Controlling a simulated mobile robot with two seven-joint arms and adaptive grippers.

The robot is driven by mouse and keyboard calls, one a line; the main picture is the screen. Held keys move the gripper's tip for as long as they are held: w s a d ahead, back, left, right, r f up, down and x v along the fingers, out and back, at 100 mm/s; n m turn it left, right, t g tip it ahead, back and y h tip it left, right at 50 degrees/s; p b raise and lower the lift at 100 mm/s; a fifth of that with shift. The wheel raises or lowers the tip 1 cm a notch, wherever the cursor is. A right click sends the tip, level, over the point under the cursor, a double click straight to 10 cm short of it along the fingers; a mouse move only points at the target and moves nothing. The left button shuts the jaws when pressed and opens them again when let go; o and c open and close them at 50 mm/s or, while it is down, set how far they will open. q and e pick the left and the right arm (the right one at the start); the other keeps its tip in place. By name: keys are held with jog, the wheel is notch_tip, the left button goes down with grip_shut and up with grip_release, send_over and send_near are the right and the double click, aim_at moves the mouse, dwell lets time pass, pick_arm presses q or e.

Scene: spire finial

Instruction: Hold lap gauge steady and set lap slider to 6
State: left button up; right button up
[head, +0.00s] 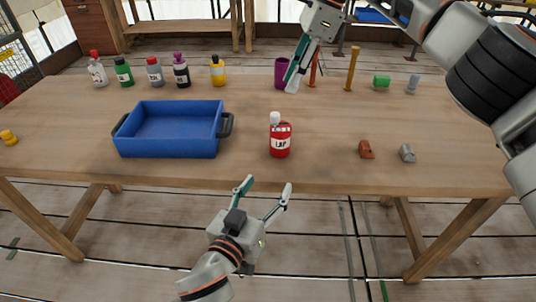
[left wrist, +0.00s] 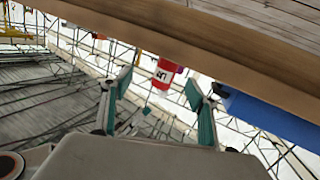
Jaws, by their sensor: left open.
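A red bottle (head: 281,138) with a white cap and a label that seems to read LAP stands upright near the table's front edge. It also shows, small, between the fingers in the left wrist view (left wrist: 164,75). My left gripper (head: 266,187) is open and empty in front of the table edge, apart from the bottle. My right gripper (head: 296,76) hangs over the back of the table by a purple cup (head: 281,72). Its fingers overlap in this view, so I cannot tell whether it is open. I cannot make out a slider or scale marks.
A blue tray (head: 168,154) with dark handles stands left of the red bottle. Several bottles line the back left. An orange post (head: 312,70) and a yellow post (head: 352,70) stand at the back. Small brown (head: 366,150) and grey (head: 407,153) pieces lie at the right.

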pick_arm(q)
jog(key=m+t+h, duration=0.1)
jog(key=m, duration=0.1)
send_near(276, 144)
jog(key=x, duration=0.5)
jog(key=shift+x, duration=3.9)
